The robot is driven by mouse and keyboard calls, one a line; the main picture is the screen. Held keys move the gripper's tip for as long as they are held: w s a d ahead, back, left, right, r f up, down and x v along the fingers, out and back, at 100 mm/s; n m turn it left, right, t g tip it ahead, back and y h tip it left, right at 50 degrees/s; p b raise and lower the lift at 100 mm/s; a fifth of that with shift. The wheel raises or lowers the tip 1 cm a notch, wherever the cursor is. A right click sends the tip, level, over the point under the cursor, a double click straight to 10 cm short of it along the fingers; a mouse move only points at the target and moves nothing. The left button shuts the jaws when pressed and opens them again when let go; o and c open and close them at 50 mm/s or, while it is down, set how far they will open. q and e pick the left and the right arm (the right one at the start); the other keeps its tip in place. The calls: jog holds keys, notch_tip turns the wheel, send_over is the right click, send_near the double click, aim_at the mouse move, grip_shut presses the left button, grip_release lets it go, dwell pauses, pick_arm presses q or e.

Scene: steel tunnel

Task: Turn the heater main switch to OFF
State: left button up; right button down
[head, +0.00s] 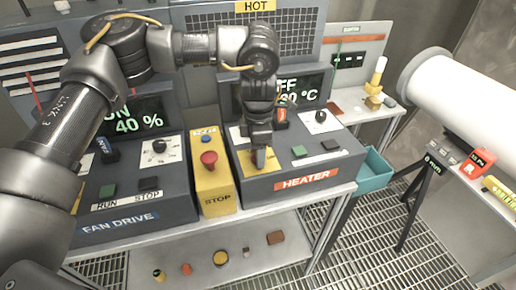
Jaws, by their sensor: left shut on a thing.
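The heater box (332,166) stands on the bench, with a red-orange HEATER label (305,180) on its front. On its top left is a yellow plate (246,162), where the main switch seems to sit; its handle is mostly hidden by my left gripper. My left gripper (261,158) points down over this plate and is shut on what looks like the switch handle. The display behind (300,92) shows "FF" and "°C", partly covered by my arm. My right gripper is not in view.
An orange lever (281,117), a dial (321,117), a green button (299,151) and a black button (331,145) are close by. A yellow stop box (214,190) with a red button stands left, beside the fan drive box (140,196). A teal bin (374,170) is right.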

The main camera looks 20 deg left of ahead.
pick_arm(q)
jog(key=shift+n, duration=0.6)
jog(key=o, duration=1)
jog(key=shift+r, duration=0.15)
jog(key=shift+r, duration=0.35)
notch_tip(320, 180, up, 10)
jog(key=shift+f+b, duration=0.1)
jog(key=shift+b, duration=0.6)
